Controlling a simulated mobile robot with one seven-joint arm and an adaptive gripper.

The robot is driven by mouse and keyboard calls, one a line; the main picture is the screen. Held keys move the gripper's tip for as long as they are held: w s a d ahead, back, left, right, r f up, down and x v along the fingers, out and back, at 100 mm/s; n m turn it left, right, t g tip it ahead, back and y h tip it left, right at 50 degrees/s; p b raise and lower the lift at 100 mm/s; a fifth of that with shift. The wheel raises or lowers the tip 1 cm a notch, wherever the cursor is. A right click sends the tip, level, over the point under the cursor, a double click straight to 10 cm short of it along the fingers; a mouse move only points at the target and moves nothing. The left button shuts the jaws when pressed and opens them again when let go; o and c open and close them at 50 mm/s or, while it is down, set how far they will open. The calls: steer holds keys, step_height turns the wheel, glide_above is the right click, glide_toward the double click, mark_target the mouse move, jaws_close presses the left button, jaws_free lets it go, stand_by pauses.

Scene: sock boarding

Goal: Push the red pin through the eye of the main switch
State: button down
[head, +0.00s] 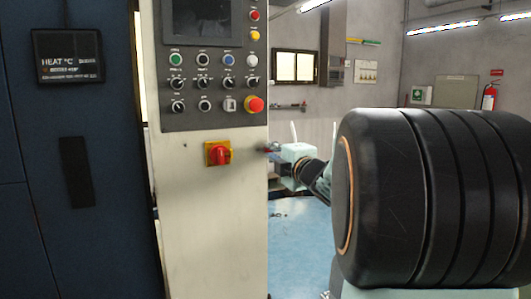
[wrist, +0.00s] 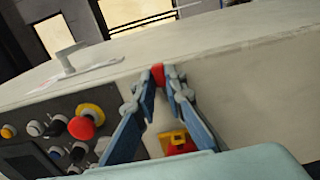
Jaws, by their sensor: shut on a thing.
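The main switch (head: 217,153) has a red handle on a yellow plate and sits on the pale cabinet front below the button panel. It also shows between my fingers in the wrist view (wrist: 178,143), low in the picture. My gripper (wrist: 159,79) is shut on the red pin (wrist: 157,71), whose red end shows at the fingertips. In the head view my gripper (head: 275,150) is to the right of the switch, at the cabinet's right edge, apart from the switch. The eye of the switch is too small to make out.
The button panel (head: 212,95) with its red emergency knob (head: 254,104) stands out above the switch. My arm covers much of the right side. A dark blue cabinet (head: 75,230) stands at the left. The cabinet front (head: 213,230) below the switch is bare.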

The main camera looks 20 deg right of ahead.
steer(key=shift+s+d+f+b, duration=0.1)
steer(key=shift+b, duration=0.25)
steer(key=shift+a+b, duration=1.35)
steer(key=shift+a, duration=0.9)
steer(key=shift+a+b, duration=0.35)
steer(key=shift+a, duration=0.35)
steer(key=shift+b, duration=0.35)
steer(key=shift+a+b, duration=1.25)
steer(key=shift+a, duration=0.45)
steer(key=c, duration=1.9)
jaws_free()
steer(key=shift+c, duration=0.2)
steer(key=shift+o, duration=0.2)
